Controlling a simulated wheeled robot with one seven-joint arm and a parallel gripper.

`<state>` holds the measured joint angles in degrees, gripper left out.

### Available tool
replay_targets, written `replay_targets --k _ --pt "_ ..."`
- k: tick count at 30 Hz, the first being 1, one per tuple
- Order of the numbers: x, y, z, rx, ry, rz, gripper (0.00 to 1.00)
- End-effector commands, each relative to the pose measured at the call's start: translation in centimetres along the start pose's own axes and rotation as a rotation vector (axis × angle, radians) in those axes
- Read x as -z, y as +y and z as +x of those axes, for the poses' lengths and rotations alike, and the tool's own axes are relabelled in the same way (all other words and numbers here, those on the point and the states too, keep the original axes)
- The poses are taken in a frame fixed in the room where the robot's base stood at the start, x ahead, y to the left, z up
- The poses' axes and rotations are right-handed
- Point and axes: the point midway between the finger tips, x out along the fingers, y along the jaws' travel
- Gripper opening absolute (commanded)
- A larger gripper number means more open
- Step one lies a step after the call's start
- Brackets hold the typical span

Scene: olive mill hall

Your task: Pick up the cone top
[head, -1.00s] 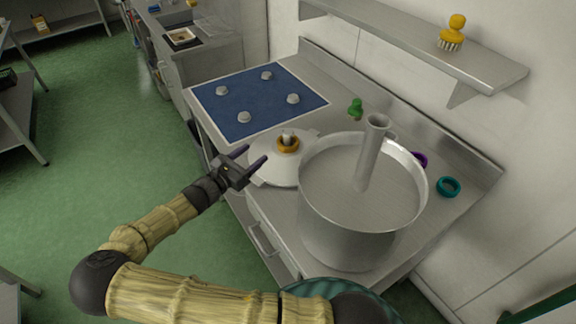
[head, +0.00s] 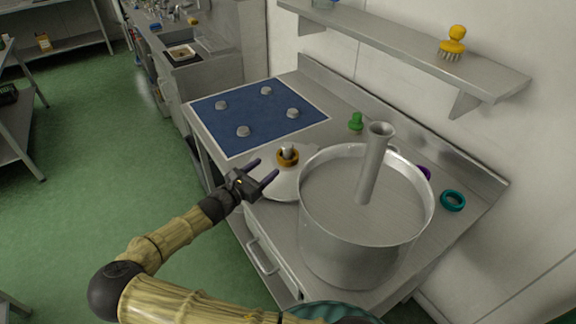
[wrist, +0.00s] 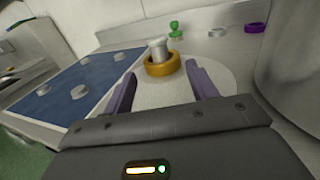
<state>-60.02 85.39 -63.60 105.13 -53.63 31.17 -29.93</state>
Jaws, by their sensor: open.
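A pale, low cone-like round piece (head: 283,187) lies on the steel counter, left of the big pot. An orange ring (head: 288,158) sits around the metal stub (head: 287,149) at its middle; both show in the wrist view as ring (wrist: 162,66) and stub (wrist: 158,48). A small green knobbed piece (head: 356,122) stands farther back, also in the wrist view (wrist: 175,29). No label shows which piece is the cone top. My gripper (head: 267,170) is open and empty, at the near left of the round piece, its fingers pointing at the ringed stub.
The big steel pot (head: 352,245) with an upright tube (head: 374,165) stands close on the right. A teal ring (head: 453,201) and a purple ring (head: 425,172) lie behind it. A blue hob panel (head: 245,120) with several knobs is left. A wall shelf (head: 400,45) holds a yellow brush (head: 453,43).

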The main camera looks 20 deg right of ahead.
Motion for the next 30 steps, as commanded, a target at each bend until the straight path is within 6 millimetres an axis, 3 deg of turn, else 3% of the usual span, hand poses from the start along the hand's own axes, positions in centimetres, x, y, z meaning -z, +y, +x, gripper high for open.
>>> replay_targets --k 12,25,30 --pt "-0.1 -0.1 7.0 0.004 -0.001 0.0 0.58" --pt "-0.2 -0.1 7.6 0.003 -0.001 0.0 0.58" --pt "-0.6 0.2 9.5 0.001 -0.002 -0.001 0.58"
